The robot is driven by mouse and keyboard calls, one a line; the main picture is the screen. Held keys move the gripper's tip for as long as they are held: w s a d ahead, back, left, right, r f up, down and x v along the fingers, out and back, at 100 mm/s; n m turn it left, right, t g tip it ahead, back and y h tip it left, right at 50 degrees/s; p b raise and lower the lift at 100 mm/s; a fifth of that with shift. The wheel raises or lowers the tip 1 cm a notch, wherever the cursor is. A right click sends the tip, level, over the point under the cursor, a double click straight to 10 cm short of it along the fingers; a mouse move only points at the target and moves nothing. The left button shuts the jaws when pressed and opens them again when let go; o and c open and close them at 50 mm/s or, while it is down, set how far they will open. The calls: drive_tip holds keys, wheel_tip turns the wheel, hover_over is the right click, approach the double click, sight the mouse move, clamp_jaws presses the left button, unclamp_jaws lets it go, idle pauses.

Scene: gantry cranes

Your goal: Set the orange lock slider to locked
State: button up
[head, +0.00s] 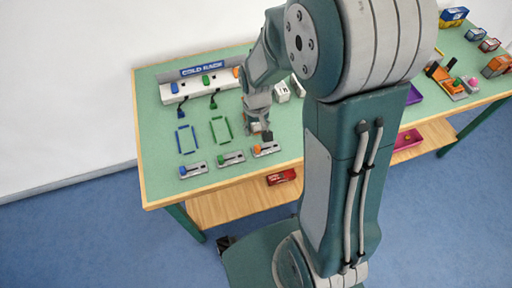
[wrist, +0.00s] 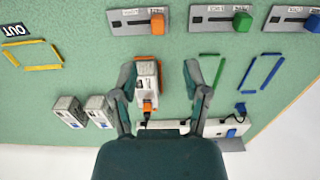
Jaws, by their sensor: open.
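The orange lock slider (wrist: 157,23) is a knob on a grey slotted plate (wrist: 128,23), at the right end of its slot in the wrist view. In the head view the orange knob (head: 257,148) is at the left end of its plate, near the table's front edge. My gripper (wrist: 160,70) is open, its fingers spread, behind the slider and apart from it. A white and grey module with an orange top (wrist: 148,78) stands between the fingers, close to the left one; I cannot tell whether they touch. In the head view my gripper (head: 260,130) partly hides it.
Green (wrist: 242,21) and blue (wrist: 313,22) sliders sit beside the orange one. Green (head: 221,130) and blue (head: 186,139) outlines lie behind them. A white rack (head: 200,84) with cables stands at the back. Two small modules (wrist: 85,111) stand left in the wrist view.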

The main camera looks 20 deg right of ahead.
sight(257, 147)
wheel_tip(257, 147, down, 10)
drive_tip(key=shift+d+f, duration=0.1)
idle(0.4)
clamp_jaws()
